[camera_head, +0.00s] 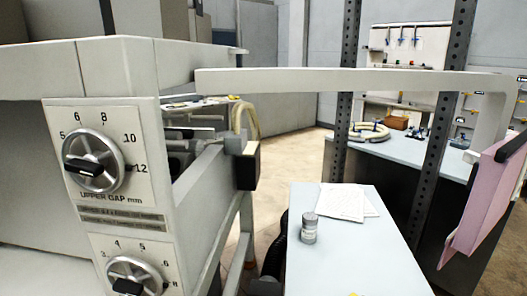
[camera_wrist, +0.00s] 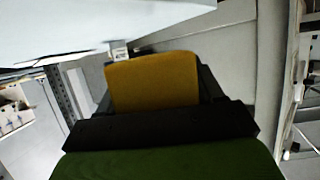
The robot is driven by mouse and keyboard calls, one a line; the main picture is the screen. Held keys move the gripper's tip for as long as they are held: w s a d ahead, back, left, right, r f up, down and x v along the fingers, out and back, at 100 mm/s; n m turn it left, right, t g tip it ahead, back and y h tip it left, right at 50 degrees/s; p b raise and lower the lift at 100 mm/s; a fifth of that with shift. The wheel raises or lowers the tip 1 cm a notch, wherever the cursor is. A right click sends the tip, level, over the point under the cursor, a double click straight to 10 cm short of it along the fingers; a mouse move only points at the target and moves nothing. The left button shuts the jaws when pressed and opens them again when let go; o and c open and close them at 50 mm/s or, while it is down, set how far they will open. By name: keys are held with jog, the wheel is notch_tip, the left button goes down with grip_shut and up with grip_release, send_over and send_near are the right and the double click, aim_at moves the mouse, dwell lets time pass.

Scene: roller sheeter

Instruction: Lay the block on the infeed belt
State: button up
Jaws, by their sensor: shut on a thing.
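In the wrist view an ochre-yellow block (camera_wrist: 152,82) sits between the dark jaws of my gripper (camera_wrist: 155,90), which is shut on it. A black crossbar of the gripper lies below the block, and a dark green surface fills the bottom of that view; I cannot tell what it is. The head view shows neither the block nor my gripper clearly. The roller sheeter (camera_head: 112,78) stands at the left of the head view, with an upper gap dial (camera_head: 93,160) on its pale side. I cannot make out the infeed belt in either view.
A light blue table (camera_head: 350,255) holds papers (camera_head: 343,202) and a small grey can (camera_head: 309,228). In the wrist view a pale surface (camera_wrist: 70,28) spans the top left.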

jog(key=s+a+f+n+g+y+b, duration=0.1)
jog(key=s+a+f+n+g+y, duration=0.1)
jog(key=a+f, duration=0.4)
jog(key=a+n+g+y, duration=0.1)
jog(key=a, duration=0.2)
jog(key=shift+s+a+n+b, duration=0.2)
jog(key=shift+n+b, duration=0.1)
jog(key=shift+n, duration=0.1)
jog(key=shift+w+r, duration=0.1)
